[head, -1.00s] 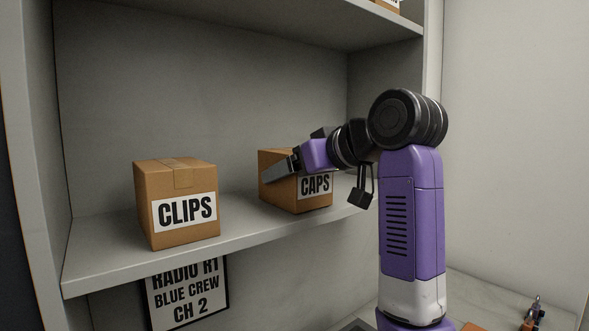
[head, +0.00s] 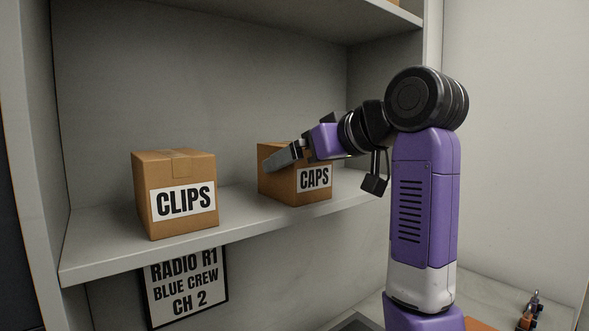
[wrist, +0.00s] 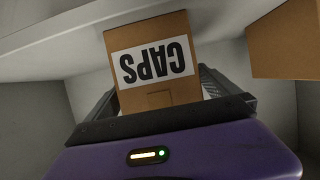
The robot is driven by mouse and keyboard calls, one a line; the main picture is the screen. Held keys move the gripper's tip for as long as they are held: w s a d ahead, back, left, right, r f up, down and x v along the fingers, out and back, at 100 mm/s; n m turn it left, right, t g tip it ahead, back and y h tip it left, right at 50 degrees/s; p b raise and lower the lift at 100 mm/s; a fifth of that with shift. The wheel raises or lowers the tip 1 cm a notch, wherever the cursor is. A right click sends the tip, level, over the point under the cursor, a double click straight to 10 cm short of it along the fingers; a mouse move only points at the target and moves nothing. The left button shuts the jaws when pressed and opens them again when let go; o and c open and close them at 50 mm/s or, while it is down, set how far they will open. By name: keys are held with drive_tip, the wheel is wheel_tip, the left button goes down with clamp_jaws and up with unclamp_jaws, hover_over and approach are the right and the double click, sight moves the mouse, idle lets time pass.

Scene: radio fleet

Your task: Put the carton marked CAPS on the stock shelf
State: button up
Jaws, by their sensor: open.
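The brown carton marked CAPS (head: 281,187) stands upright on the stock shelf (head: 235,210), to the right of the CLIPS carton. In the wrist view the CAPS carton (wrist: 157,88) shows upside down, between the two dark fingers. My gripper (head: 283,157) is open around the carton's upper part. One finger lies along its left side in the head view. Whether the fingers touch the carton I cannot tell.
A carton marked CLIPS (head: 176,196) stands to the left on the same shelf, with a gap between. An upper shelf board (head: 290,18) is above. A sign reading RADIO R1 BLUE CREW CH 2 (head: 185,287) hangs below.

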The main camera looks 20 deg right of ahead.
drive_tip(key=b+v, duration=0.1)
drive_tip(key=v, duration=0.8)
drive_tip(key=shift+s, duration=0.25)
drive_tip(key=shift+s+d, duration=0.1)
